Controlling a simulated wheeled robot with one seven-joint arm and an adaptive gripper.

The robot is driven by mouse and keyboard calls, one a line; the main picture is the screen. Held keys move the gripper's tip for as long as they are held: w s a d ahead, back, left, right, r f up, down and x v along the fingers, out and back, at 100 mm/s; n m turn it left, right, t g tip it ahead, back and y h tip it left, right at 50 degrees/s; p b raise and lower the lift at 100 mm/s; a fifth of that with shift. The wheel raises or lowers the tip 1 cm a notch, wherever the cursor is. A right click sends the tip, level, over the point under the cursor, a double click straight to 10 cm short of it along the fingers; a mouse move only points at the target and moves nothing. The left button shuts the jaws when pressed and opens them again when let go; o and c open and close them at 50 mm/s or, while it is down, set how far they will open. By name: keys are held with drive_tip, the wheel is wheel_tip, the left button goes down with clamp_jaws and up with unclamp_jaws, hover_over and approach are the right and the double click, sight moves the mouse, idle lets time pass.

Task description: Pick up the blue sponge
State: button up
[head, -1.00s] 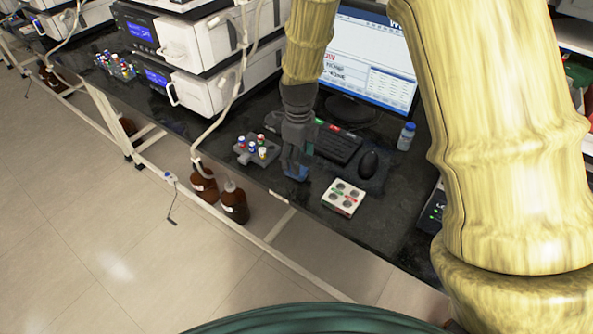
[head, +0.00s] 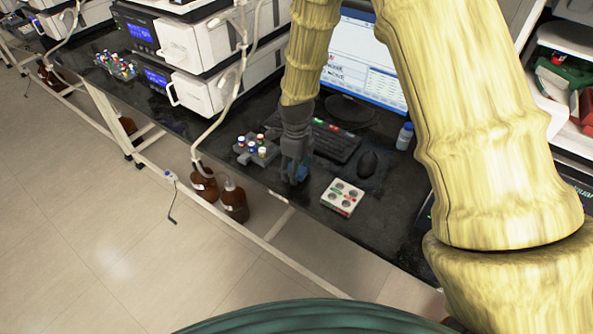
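The blue sponge (head: 302,172) lies on the black bench top near its front edge, and only a small blue part of it shows. My gripper (head: 294,178) points down over it, with its dark fingers in front of and beside the sponge. The fingers look apart, with the sponge at or between their tips. I cannot tell whether they touch it.
A white block with round wells (head: 343,197) stands just right of my gripper. A grey rack with capped vials (head: 256,150) is to the left. A keyboard (head: 335,142), mouse (head: 367,162) and blue-capped bottle (head: 405,136) are behind. The bench's front edge is close.

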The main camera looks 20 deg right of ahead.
drive_tip(key=c, duration=0.9)
drive_tip(key=shift+o, duration=0.2)
drive_tip(key=shift+r, duration=0.1)
drive_tip(key=shift+r, duration=0.5)
drive_tip(key=shift+s+d+r+b, duration=0.15)
drive_tip(key=shift+r+b, duration=0.15)
drive_tip(key=shift+r, duration=0.3)
drive_tip(key=shift+s+a+r+b, duration=0.15)
drive_tip(key=shift+r+b, duration=0.1)
drive_tip(key=shift+r, duration=0.3)
drive_tip(key=s+d, duration=0.1)
drive_tip(key=s, duration=0.4)
drive_tip(key=s+d+r+b, duration=0.1)
drive_tip(key=s+d, duration=0.1)
drive_tip(key=s, duration=0.3)
drive_tip(key=s+d+b, duration=0.1)
drive_tip(key=s, duration=0.3)
drive_tip(key=shift+s+d+r, duration=0.25)
drive_tip(key=shift+s, duration=0.15)
drive_tip(key=shift+o, duration=1.3)
drive_tip(key=c, duration=0.4)
